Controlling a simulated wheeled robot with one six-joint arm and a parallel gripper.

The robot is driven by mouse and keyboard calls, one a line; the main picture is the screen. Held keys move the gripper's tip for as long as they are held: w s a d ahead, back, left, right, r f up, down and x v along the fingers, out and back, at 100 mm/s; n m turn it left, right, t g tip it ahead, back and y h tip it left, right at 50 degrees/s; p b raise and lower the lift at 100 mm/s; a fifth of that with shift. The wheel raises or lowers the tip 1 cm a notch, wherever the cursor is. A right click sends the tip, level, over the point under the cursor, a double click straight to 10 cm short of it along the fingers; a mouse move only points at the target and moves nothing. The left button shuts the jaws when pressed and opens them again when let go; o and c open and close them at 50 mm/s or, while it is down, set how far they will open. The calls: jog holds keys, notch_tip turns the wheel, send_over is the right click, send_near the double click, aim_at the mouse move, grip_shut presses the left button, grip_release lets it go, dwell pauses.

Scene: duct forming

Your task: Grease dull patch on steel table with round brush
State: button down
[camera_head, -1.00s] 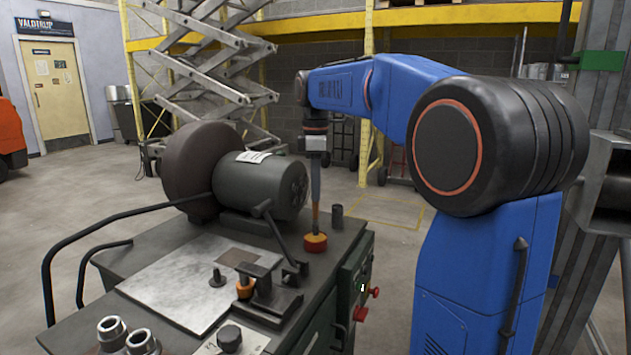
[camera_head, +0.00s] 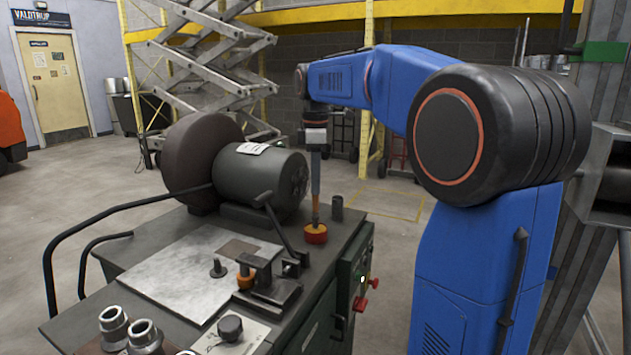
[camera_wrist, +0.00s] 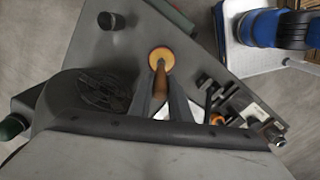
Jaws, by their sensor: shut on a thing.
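My gripper (camera_head: 315,192) points straight down and is shut on the round brush (camera_head: 315,210), held upright by its brown handle (camera_wrist: 160,82). The brush's lower end meets a small red-orange pot (camera_head: 316,234); its bristles are hidden. In the wrist view the pot shows as a yellow-orange disc (camera_wrist: 161,59) beyond the fingers. Whether the bristles touch its contents I cannot tell. The steel table (camera_head: 170,268) is a pale plate on the dark bench, left of the gripper. A dull brownish patch (camera_head: 236,248) lies near its far right edge.
A black clamp (camera_head: 270,285) with a lever and an orange ring stand between patch and bench front. A dark peg (camera_head: 218,267) stands on the plate. A large motor and wheel (camera_head: 262,180) rise behind.

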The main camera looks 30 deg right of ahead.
jog(key=shift+f, duration=0.55)
dwell(1.4)
jog(key=shift+r, duration=3.55)
